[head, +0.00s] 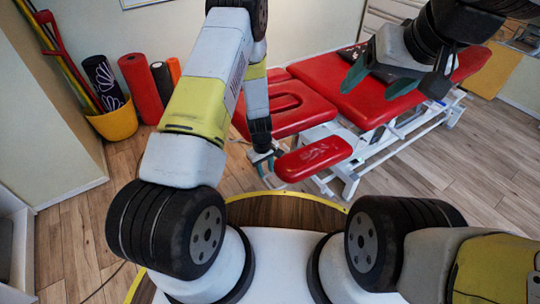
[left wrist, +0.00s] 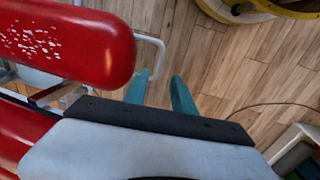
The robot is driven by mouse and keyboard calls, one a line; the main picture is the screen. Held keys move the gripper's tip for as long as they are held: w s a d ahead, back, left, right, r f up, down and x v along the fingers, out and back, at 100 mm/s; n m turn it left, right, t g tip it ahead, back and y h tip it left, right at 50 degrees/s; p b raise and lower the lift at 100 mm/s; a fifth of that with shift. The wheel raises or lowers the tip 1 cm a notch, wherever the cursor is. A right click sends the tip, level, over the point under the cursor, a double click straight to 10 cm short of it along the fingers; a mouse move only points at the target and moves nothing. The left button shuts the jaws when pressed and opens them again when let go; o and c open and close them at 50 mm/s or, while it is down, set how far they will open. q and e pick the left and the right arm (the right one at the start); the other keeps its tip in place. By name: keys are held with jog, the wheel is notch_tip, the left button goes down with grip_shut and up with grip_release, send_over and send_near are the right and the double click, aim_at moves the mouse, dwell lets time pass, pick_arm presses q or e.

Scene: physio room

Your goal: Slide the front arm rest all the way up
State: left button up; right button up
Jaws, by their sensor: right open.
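The front arm rest (head: 313,158) is a red pad with a pale worn patch. It sits low at the near end of the red treatment table (head: 357,93). In the left wrist view the arm rest (left wrist: 75,42) fills the upper left, with a white bent bar (left wrist: 157,50) under its end. My left gripper (head: 266,168) is just left of the arm rest. Its teal fingers (left wrist: 160,92) are apart, near the bar, with nothing seen gripped. My right gripper (head: 381,84) is open and empty above the table top.
A yellow pot (head: 115,124) with rolls and poles stands at the left wall. A red roll (head: 141,88) stands beside it. White cabinets (head: 385,14) are at the back. Wooden floor (head: 450,190) is clear to the right of the table.

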aim_at(267, 183)
pick_arm(q)
jog(key=f, duration=0.7)
jog(key=shift+w+d+f, duration=0.15)
jog(key=shift+d, duration=0.1)
grip_shut()
dwell(1.1)
